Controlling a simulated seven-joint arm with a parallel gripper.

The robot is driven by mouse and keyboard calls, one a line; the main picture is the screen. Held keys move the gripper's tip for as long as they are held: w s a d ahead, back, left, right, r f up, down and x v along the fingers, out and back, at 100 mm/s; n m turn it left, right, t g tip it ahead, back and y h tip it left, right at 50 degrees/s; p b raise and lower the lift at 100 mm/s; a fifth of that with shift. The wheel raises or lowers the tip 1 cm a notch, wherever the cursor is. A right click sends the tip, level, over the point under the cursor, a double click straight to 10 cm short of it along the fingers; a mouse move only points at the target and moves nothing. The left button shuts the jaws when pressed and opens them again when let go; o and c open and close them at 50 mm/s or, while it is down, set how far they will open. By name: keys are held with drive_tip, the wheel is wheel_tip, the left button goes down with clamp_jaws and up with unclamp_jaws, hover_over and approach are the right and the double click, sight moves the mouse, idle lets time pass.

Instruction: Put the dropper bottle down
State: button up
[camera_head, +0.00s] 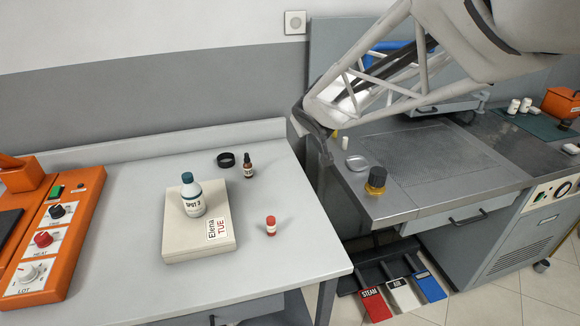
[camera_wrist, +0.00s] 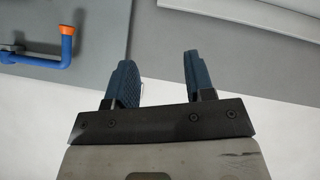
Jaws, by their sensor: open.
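A small amber bottle with a black top (camera_head: 248,168), which looks like the dropper bottle, stands upright on the grey table (camera_head: 300,250) at the left of the head view, beside a black ring. My gripper shows in the wrist view (camera_wrist: 160,75), with its two blue fingers apart and nothing between them. In the head view the arm is raised at the upper right, over the gap between the table and the steel bench, well apart from the bottle. The fingers cannot be made out there.
A cream box (camera_head: 172,240) bears a white bottle with a blue cap (camera_head: 193,200). A red-capped bottle (camera_head: 271,226), a black ring (camera_head: 226,160) and an orange press (camera_head: 75,230) share the table. A dark-yellow jar (camera_head: 376,181) stands on the steel bench (camera_head: 400,205). The table's front right is clear.

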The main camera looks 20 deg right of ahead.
drive_tip(key=s+a+m+g, duration=0.1)
drive_tip(key=s+a+g, duration=0.1)
drive_tip(key=s, duration=0.8)
drive_tip(key=s+a+f+m+g+y, duration=0.1)
drive_tip(key=s+a+g, duration=0.1)
drive_tip(key=s, duration=0.9)
drive_tip(key=s+a+f+m+g, duration=0.1)
drive_tip(key=s+g, duration=0.2)
drive_tip(key=s, duration=0.7)
drive_tip(key=shift+s+a+f+g+y, duration=0.15)
drive_tip(key=shift+a+g+y, duration=0.15)
drive_tip(key=shift+a, duration=0.1)
